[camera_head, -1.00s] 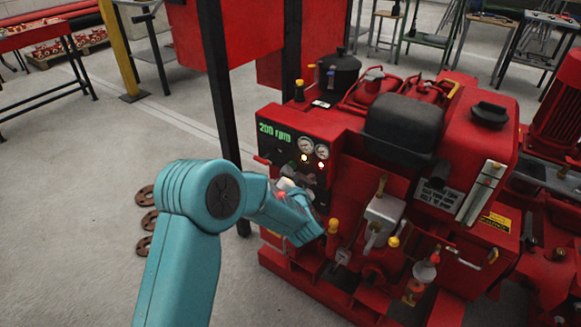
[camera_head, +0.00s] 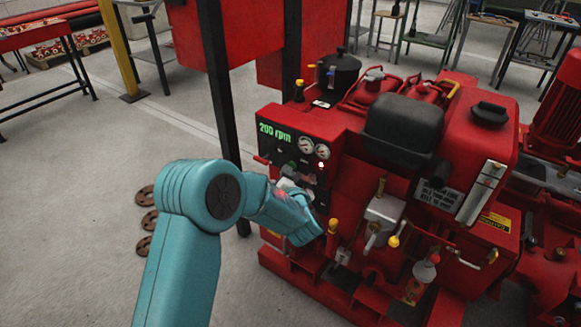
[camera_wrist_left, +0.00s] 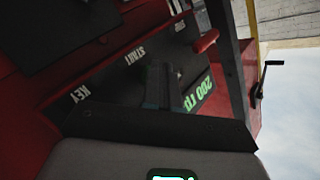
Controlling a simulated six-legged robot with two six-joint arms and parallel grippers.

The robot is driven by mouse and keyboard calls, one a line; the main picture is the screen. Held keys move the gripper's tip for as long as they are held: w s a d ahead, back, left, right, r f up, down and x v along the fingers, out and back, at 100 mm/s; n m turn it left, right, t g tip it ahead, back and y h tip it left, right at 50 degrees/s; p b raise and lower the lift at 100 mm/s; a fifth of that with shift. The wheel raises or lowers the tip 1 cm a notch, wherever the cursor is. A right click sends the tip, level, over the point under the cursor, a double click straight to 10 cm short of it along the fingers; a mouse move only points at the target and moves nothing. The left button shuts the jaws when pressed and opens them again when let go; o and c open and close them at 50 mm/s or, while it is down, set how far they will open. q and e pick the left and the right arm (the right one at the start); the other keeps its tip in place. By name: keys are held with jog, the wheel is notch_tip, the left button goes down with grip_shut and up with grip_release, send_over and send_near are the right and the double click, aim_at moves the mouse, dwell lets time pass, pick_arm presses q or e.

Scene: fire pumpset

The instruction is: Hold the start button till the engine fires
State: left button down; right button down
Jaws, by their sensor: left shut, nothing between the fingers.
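The red engine (camera_head: 340,150) carries a black control panel (camera_head: 272,148) with a green "200 rpm" readout, two round gauges and a lit red lamp. My left gripper (camera_head: 298,180) is at the lower part of this panel, partly hidden by my teal arm. In the left wrist view the dark, shut fingers (camera_wrist_left: 163,84) reach to the panel (camera_wrist_left: 120,68) beside the "START" lettering, with "KEY" lower left. The start button itself is hidden behind the fingers, so I cannot tell whether it is pressed in. My right gripper is out of view.
A black post (camera_head: 218,100) stands just left of the engine. Levers and yellow-knobbed valves (camera_head: 393,241) stick out from the engine's near side. Several rusty flanges (camera_head: 147,220) lie on the floor at left, with open floor around them.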

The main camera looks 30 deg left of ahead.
pick_arm(q)
jog(key=shift+s, duration=0.1)
dwell(0.7)
jog(key=shift+s+a, duration=0.1)
jog(key=shift+s, duration=0.6)
jog(key=s, duration=0.5)
jog(key=shift+a, duration=0.2)
